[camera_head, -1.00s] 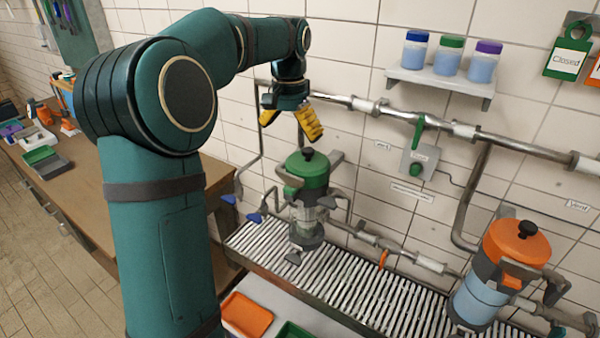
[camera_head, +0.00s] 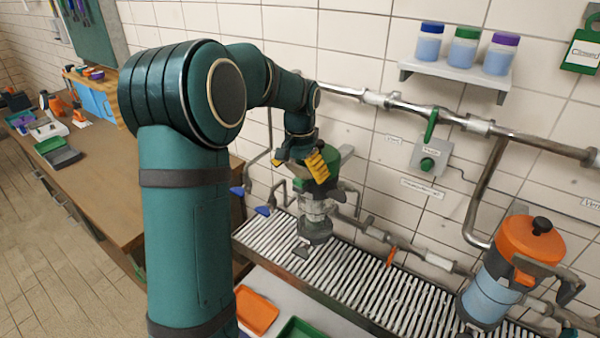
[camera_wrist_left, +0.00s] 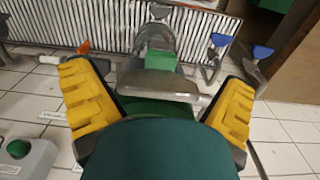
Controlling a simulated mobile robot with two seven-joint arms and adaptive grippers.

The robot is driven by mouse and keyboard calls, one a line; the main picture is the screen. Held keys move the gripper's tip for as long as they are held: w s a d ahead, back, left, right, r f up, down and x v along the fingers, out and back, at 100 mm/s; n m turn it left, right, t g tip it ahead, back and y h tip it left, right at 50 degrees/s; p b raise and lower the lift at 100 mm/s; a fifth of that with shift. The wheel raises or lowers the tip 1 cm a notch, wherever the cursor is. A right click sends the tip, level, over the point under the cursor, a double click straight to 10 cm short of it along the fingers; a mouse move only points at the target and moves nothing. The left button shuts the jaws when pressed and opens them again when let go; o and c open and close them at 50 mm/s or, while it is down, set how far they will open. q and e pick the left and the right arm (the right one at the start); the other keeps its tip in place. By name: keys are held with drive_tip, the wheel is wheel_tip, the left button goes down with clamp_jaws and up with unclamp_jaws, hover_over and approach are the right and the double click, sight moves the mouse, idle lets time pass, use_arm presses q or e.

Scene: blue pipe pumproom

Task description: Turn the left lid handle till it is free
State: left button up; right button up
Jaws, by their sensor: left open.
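The left vessel has a green lid (camera_head: 330,163) with grey arms on it and stands on the slatted grate. Its glass body (camera_head: 314,210) shows below. My left gripper (camera_head: 299,166), with yellow finger pads, is open, pointing down at the lid and covering part of it in the head view. In the left wrist view the green lid (camera_wrist_left: 158,107) and a grey bar (camera_wrist_left: 165,87) lie between the spread fingers. A dark green rounded part hides the lower middle of that view. I cannot tell whether the fingers touch the handle. My right gripper is not in view.
An orange-lidded vessel (camera_head: 528,241) stands at the right end of the grate (camera_head: 350,280). A steel pipe with a green valve handle (camera_head: 431,126) runs along the wall behind. A shelf (camera_head: 455,75) holds three jars. Blue-handled valves (camera_head: 262,211) sit left of the green lid.

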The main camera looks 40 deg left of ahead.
sight(300, 168)
use_arm(q)
drive_tip(key=c, duration=1)
drive_tip(key=shift+c, duration=0.3)
drive_tip(key=shift+r+n+p, duration=0.1)
drive_tip(key=shift+n+p, duration=0.4)
drive_tip(key=shift+n, duration=0.3)
drive_tip(key=shift+n+p, duration=0.3)
drive_tip(key=shift+n, duration=0.5)
drive_tip(key=o, duration=1.1)
drive_tip(key=shift+c, duration=0.2)
wheel_tip(300, 168, up, 12)
